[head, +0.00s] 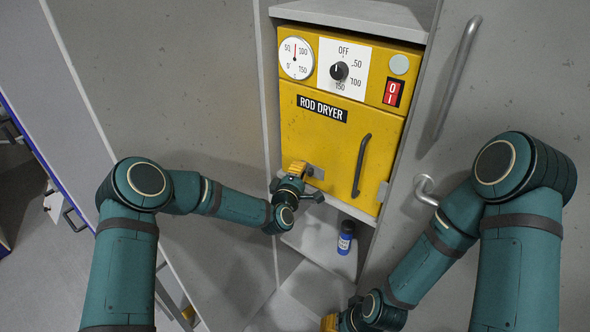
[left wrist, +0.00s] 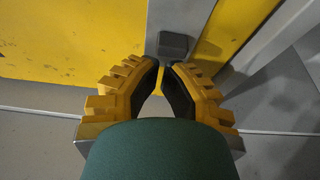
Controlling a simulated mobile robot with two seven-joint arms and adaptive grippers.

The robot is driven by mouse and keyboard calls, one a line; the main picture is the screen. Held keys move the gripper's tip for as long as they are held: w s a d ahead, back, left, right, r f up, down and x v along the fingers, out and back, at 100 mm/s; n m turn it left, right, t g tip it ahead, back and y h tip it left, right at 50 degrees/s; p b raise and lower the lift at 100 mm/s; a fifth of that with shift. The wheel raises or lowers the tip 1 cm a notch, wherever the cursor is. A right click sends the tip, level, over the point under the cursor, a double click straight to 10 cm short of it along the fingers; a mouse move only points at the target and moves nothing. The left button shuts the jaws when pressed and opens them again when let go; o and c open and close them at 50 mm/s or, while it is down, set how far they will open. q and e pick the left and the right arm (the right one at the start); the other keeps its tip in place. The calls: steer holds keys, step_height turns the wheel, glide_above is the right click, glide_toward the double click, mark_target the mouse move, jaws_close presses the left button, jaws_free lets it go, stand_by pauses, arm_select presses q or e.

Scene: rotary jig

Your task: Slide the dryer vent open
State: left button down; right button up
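The yellow rod dryer (head: 328,150) stands in a bay between grey panels. Low on its front, a grey metal plate (head: 316,172) sits beside my left gripper (head: 294,168). In the left wrist view, a small dark knob (left wrist: 173,44) stands on a grey metal strip (left wrist: 178,15) against the yellow front; I take this to be the vent slide. My left gripper (left wrist: 163,64) points at it, fingertips almost together just below the knob, with nothing seen between them. Contact cannot be told. My right gripper (head: 330,322) is low, cut by the frame edge.
The dryer door has a dark handle (head: 361,165) right of the plate. A blue bottle (head: 345,238) stands on the shelf (head: 318,243) below.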

arm_select(q)
steer(key=s+d, duration=0.1)
steer(key=d, duration=0.1)
steer(key=s+d+b, duration=0.1)
steer(key=s+d, duration=0.1)
steer(key=s+d+b, duration=0.1)
steer(key=s+d, duration=0.1)
steer(key=shift+d, duration=0.35)
arm_select(e)
steer(key=shift+w+f, duration=0.25)
steer(key=shift+f, duration=0.9)
arm_select(q)
steer(key=shift+w, duration=0.1)
steer(key=shift+w+a+b, duration=0.35)
steer(key=shift+a+b, duration=0.1)
steer(key=shift+b, duration=0.15)
steer(key=shift+w+a+f+b, duration=0.1)
steer(key=shift+w+a+b, duration=0.65)
steer(key=shift+a, duration=0.4)
steer(key=shift+s+a, duration=0.4)
steer(key=shift+s, duration=0.1)
steer(key=p, duration=0.1)
glide_toward(314, 171)
steer(key=v, duration=0.3)
arm_select(e)
steer(key=shift+a+f, duration=0.5)
steer(key=shift+a, duration=0.2)
